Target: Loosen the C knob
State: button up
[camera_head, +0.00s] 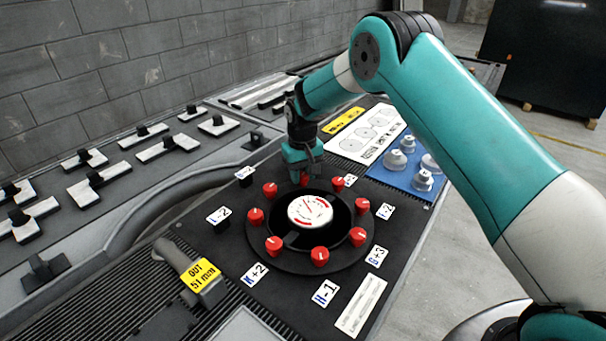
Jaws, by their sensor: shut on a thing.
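A ring of several red knobs surrounds a white dial (310,210) on a round black plate (290,262). My gripper (304,172) points down at the far side of the ring. It is shut on the far red knob (304,180), which is mostly hidden by the fingers. The label of this knob is hidden behind my gripper, so I cannot read whether it is C. Other red knobs stand free to its left (270,189) and right (337,184). Each has a white mark on top.
White letter cards, such as H-1 (325,292) and M+2 (254,273), lie around the ring. A yellow-tagged grey block (190,273) is at the left front. A blue tray (405,178) with grey knobs stands at the right. A brick wall (150,60) is behind.

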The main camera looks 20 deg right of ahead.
aim_at(303, 174)
jog(key=n, duration=0.5)
jog(key=shift+w+r, duration=0.1)
jog(key=shift+n, duration=0.3)
dwell(0.4)
jog(key=o, duration=0.9)
notch_tip(303, 174, up, 17)
jog(key=shift+r+b, duration=0.15)
jog(key=shift+b, duration=0.8)
